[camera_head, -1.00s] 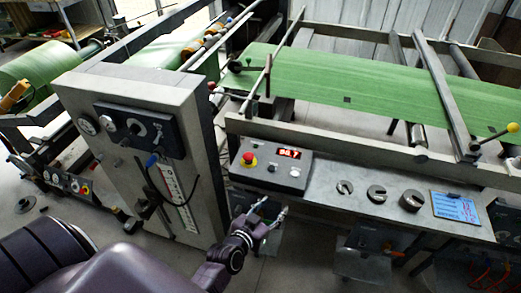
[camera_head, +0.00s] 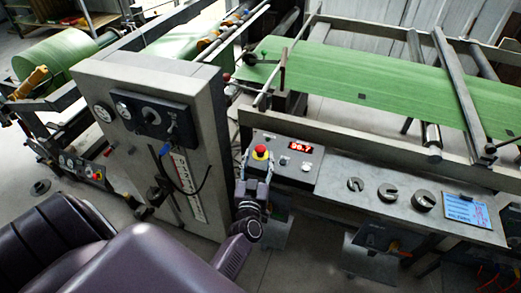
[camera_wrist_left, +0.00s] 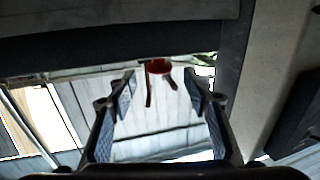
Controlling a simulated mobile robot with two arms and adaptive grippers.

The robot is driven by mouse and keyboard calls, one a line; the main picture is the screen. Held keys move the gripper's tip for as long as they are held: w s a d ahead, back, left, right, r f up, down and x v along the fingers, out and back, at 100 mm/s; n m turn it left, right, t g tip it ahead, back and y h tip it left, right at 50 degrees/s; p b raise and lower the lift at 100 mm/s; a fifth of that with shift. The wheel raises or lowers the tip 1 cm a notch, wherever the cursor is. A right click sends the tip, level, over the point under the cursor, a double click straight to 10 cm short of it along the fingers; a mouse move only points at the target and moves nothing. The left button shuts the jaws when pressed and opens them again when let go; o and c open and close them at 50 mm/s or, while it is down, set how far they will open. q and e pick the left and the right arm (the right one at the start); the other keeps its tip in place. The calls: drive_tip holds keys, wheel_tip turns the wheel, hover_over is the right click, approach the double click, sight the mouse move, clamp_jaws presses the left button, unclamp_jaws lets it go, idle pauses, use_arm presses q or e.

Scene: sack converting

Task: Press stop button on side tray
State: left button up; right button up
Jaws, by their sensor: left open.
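The red stop button (camera_head: 260,152) stands on a yellow base at the left end of a control box (camera_head: 300,164) on the grey side tray (camera_head: 335,188). My left gripper (camera_head: 258,166) is open, with its fingers reaching up around the button's near side in the head view. I cannot tell whether a finger touches it. In the left wrist view the open fingers (camera_wrist_left: 162,88) are empty, and a small red object (camera_wrist_left: 158,66) shows between and beyond them; I cannot tell if it is the button. My right gripper is not in view.
A tall grey panel (camera_head: 208,105) with gauges stands close left of my left gripper. The green web (camera_head: 340,72) runs behind over a rail.

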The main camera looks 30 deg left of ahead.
sight(260, 152)
use_arm(q)
drive_tip(key=b+x, duration=0.1)
drive_tip(key=x, duration=0.4)
clamp_jaws()
idle(0.3)
